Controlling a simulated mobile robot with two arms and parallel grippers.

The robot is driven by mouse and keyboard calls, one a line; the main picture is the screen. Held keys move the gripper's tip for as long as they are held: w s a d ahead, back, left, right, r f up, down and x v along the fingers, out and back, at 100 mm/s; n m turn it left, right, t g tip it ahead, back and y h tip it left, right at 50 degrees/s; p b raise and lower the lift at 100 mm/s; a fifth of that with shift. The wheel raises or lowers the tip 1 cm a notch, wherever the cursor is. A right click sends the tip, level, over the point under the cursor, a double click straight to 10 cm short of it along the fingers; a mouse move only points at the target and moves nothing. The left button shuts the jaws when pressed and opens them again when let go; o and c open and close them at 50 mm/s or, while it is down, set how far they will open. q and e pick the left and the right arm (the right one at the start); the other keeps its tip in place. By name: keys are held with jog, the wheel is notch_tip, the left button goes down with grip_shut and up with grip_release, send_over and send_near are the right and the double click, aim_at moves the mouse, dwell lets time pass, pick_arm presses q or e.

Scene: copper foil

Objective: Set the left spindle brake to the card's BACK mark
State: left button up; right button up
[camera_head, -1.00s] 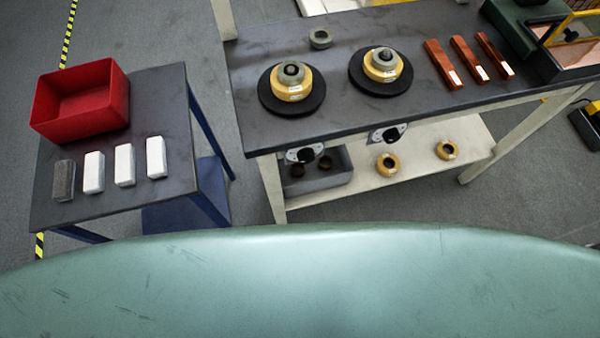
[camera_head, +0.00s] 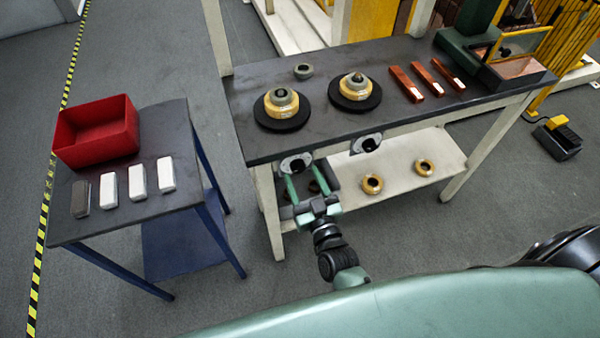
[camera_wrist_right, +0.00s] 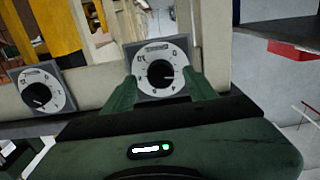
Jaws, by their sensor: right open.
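The left spindle brake dial (camera_head: 296,163) is on the bench's front edge, below the left spindle (camera_head: 282,107). In the right wrist view, its round white face (camera_wrist_right: 160,55) carries small marks around a black knob (camera_wrist_right: 160,73). The marks are too small to read surely. My right gripper (camera_head: 298,178) is open in front of this dial. Its two green fingertips show in the right wrist view (camera_wrist_right: 162,88), apart on either side of the knob; contact cannot be told. I cannot make out a card with a BACK mark. My left gripper is not in view.
A second brake dial (camera_head: 367,143) is below the right spindle (camera_head: 355,92); it also shows in the right wrist view (camera_wrist_right: 40,92). Copper bars (camera_head: 405,84) lie on the bench top. Yellow rings (camera_head: 372,184) lie on the lower shelf. A red bin (camera_head: 97,133) stands on the side table.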

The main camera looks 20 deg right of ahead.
jog(key=shift+w, duration=0.95)
grip_shut()
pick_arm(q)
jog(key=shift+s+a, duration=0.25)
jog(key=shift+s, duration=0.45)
pick_arm(e)
jog(key=shift+m, duration=0.4)
jog(key=m, duration=0.2)
jog(key=shift+a+m, duration=0.1)
jog(key=shift+m, duration=0.3)
jog(key=m, duration=0.3)
jog(key=shift+m, duration=0.4)
jog(key=m, duration=0.4)
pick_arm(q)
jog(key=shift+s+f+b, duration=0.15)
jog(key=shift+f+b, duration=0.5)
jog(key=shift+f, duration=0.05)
pick_arm(e)
jog(key=shift+m, duration=2.2)
